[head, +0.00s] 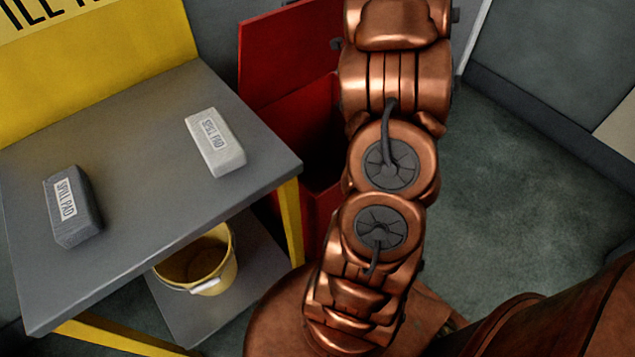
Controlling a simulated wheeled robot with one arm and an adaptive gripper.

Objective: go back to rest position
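My copper-coloured arm stands folded in the middle of the head view and runs from the bottom edge to the top edge. My gripper is not in this view, so its opening and anything in it cannot be seen. No wrist view is given.
A grey table (145,150) with yellow legs holds a white spill pad (218,155) and a dark grey spill pad (85,225). A yellow bucket (215,278) stands on its lower shelf. An open red bin (285,60) is behind my arm. Floor (500,210) at right is clear.

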